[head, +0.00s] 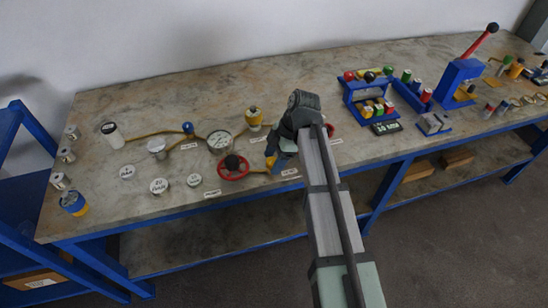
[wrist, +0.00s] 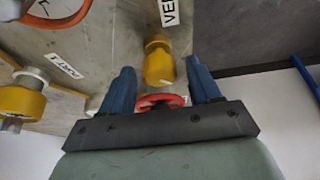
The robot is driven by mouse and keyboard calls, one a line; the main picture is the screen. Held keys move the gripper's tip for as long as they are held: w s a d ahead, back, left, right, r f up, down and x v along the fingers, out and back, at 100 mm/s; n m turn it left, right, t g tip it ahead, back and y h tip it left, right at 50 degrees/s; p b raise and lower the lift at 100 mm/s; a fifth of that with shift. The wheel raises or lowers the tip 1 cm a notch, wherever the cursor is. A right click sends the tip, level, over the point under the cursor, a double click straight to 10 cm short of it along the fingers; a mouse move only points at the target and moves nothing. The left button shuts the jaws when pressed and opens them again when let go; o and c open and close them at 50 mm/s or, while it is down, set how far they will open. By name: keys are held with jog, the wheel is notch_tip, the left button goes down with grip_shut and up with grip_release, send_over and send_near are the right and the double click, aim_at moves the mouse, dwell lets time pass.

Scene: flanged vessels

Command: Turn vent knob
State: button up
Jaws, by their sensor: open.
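The yellow vent knob (wrist: 158,64) shows in the wrist view beside a white label starting "VE" (wrist: 170,12), on the grey bench top. My gripper (wrist: 162,78) is open, with one blue finger on each side of the knob's near end in the picture. I cannot tell whether either finger touches it. In the head view my gripper (head: 273,158) is low over the bench, right of the red handwheel (head: 233,174). There my arm and gripper largely hide the knob.
A red ring-shaped part (wrist: 162,101) lies partly hidden behind my gripper. A pressure gauge (head: 219,140) and a yellow-topped fitting (head: 254,117) stand nearby. A blue rack with coloured pieces (head: 348,95) is to the right. White round lids (head: 159,186) lie at the left.

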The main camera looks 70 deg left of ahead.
jog(key=shift+c, duration=0.3)
jog(key=c, duration=1)
jog(key=shift+o, duration=0.2)
jog(key=shift+m, duration=0.3)
jog(key=m, duration=0.1)
jog(key=m+y, duration=0.1)
jog(key=m, duration=0.2)
jog(key=shift+d+y, duration=0.25)
jog(key=shift+y, duration=0.15)
jog(key=shift+s+m+t+y, duration=0.1)
jog(key=shift+m+t+y, duration=0.25)
jog(key=shift+m, duration=0.75)
jog(key=shift+m+t+y, duration=0.25)
jog(key=shift+m+y, duration=0.1)
jog(key=shift+m, duration=0.75)
